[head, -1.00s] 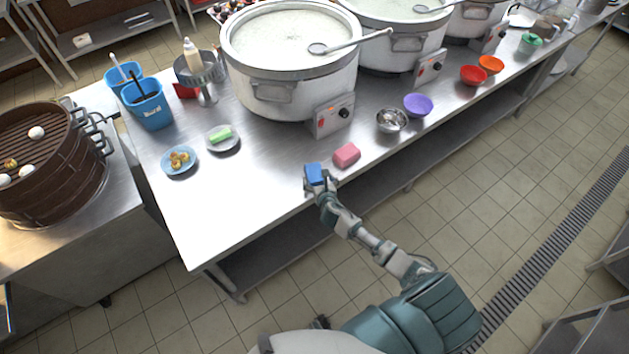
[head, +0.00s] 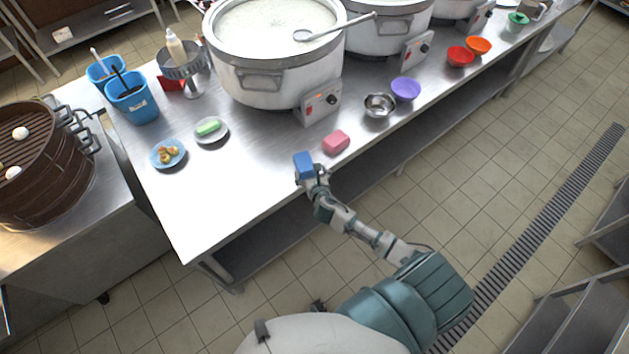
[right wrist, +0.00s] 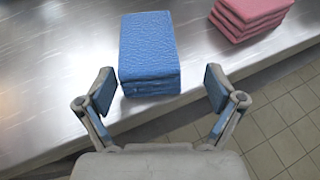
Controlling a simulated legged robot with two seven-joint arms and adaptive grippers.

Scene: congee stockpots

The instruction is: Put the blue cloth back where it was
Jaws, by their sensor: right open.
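The blue cloth (head: 303,165) is a folded stack lying on the steel counter near its front edge. It also shows in the right wrist view (right wrist: 149,52), flat on the metal. My right gripper (head: 311,178) is at the counter's front edge, just on the near side of the cloth. In the right wrist view the gripper (right wrist: 159,95) is open, with its fingers apart to the left and right of the cloth's near end. I see no finger touching the cloth.
A pink folded cloth (head: 336,142) lies to the right of the blue one. A steel bowl (head: 379,105) and a purple bowl (head: 405,89) stand further right. A large stockpot (head: 270,65) is behind. The counter (head: 235,180) left of the blue cloth is bare.

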